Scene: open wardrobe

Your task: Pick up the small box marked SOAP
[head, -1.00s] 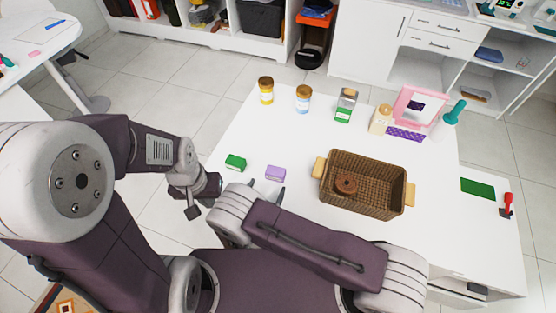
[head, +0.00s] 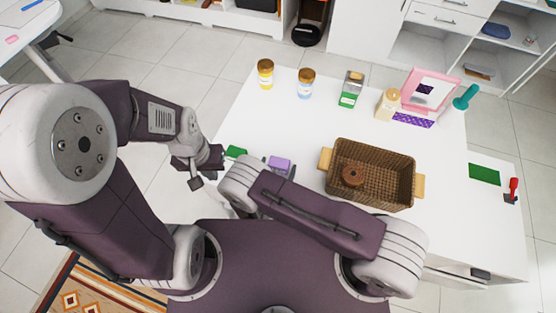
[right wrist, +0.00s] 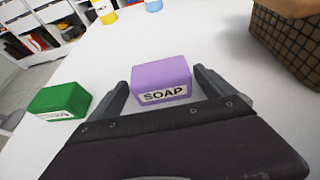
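The small purple box marked SOAP (right wrist: 161,79) sits on the white table in the right wrist view, its label facing me. It also shows in the head view (head: 279,162), partly covered by my right arm. My right gripper (right wrist: 160,75) is open, with one finger on each side of the box; I cannot tell whether either touches it. My left gripper (head: 207,168) is over the table's left edge, left of the box, and seems empty; its finger opening is unclear.
A green box (right wrist: 60,101) stands left of the purple one. A wicker basket (head: 395,193) holding a brown round object (head: 352,175) stands to the right. Several jars and bottles and a pink frame (head: 408,88) stand further back. The table middle (head: 270,120) is clear.

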